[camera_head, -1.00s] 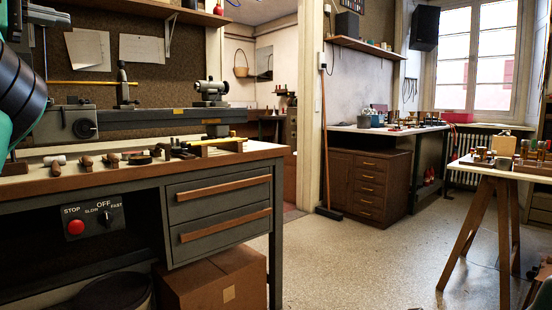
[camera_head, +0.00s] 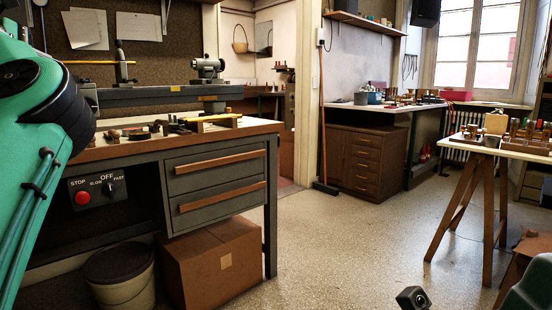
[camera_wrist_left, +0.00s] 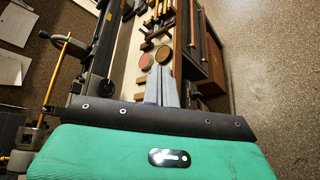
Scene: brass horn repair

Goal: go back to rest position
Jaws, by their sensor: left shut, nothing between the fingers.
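My left arm (camera_head: 35,130), green and black, fills the left edge of the head view; its gripper is outside that view. In the left wrist view my left gripper (camera_wrist_left: 162,85) shows its two grey fingers together, with nothing between them. The fingers appear over or beside the workbench edge, near two small round pieces, one reddish (camera_wrist_left: 147,61) and one brown (camera_wrist_left: 163,54). I see no contact with them.
The workbench (camera_head: 170,149) with its lathe (camera_head: 160,95) and hand tools stands at the left. A cardboard box (camera_head: 212,270) and a bucket (camera_head: 122,280) are beneath it. A trestle table (camera_head: 515,150) with small parts stands at the right. The floor between (camera_head: 345,240) is clear.

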